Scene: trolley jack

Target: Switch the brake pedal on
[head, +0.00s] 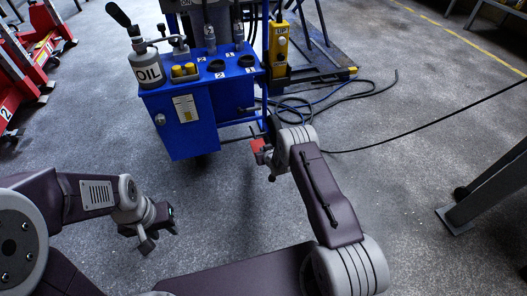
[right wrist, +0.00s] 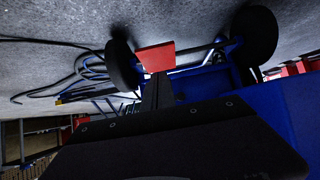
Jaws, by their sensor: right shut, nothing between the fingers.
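The brake pedal is a small red plate (head: 259,148) low at the right side of the blue cart (head: 185,125). In the right wrist view the red pedal (right wrist: 155,57) sits between two dark wheels, just beyond my fingertips. My right gripper (head: 270,166) is at the pedal in the head view, partly hidden by its own wrist. Its closed fingers (right wrist: 158,90) point at the pedal and overlap its lower edge in the picture; I cannot tell whether they touch. My left gripper (head: 158,236) is open and empty above the floor, left of and nearer than the cart.
An oil can (head: 149,73) stands on the cart's top. A yellow control box (head: 279,43) stands behind. Black hoses (head: 345,93) and a cable lie on the floor to the right. Red jacks (head: 42,47) stand at far left. A grey metal leg (head: 480,195) is at right.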

